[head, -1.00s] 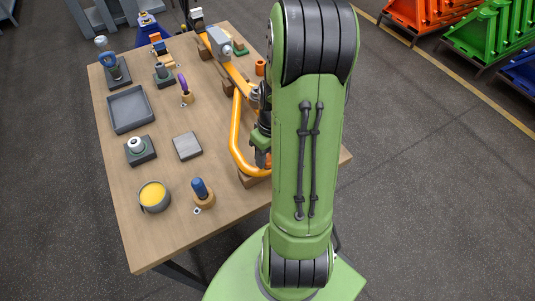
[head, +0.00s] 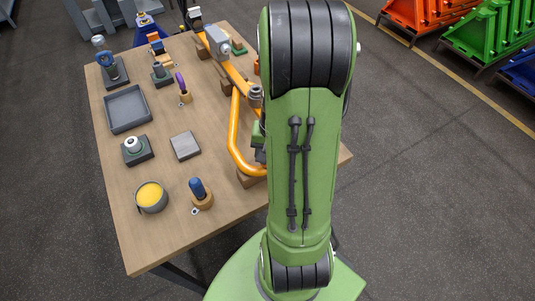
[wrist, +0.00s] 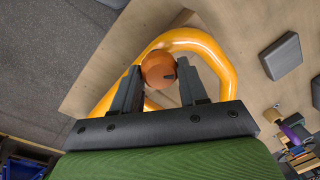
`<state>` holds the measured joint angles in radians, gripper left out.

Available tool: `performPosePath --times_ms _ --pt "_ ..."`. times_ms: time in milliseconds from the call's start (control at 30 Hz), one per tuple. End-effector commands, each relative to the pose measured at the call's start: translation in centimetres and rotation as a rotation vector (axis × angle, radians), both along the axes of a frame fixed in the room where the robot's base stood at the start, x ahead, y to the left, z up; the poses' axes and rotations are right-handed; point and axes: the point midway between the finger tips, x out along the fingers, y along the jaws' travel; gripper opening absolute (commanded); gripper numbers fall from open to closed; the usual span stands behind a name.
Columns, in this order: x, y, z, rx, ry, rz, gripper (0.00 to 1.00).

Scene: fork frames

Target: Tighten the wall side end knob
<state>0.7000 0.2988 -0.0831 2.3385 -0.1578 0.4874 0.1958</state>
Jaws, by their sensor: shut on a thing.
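An orange round knob (wrist: 158,70) with a small dark mark on its face shows in the wrist view. It sits between the two dark fingers of my gripper (wrist: 160,67), which is shut on it. The knob is by the curved end of the orange tube frame (wrist: 208,45). In the head view the frame (head: 234,125) runs along the right side of the table, and my green arm hides the knob and most of the gripper there. I cannot tell from these views how tight the knob is.
The wooden table (head: 150,235) also holds a grey tray (head: 127,128), a flat grey block (head: 185,146), a cup of yellow stuff (head: 151,195) and a blue-handled tool (head: 199,190). Orange and green bins stand at the back right. The floor right of the arm is clear.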

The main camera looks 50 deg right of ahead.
Motion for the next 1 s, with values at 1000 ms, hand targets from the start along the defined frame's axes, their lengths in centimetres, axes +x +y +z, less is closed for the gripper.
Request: performPosePath --times_ms 1000 --pt "-0.04 -0.04 0.23 -0.003 -0.009 -0.763 0.12"
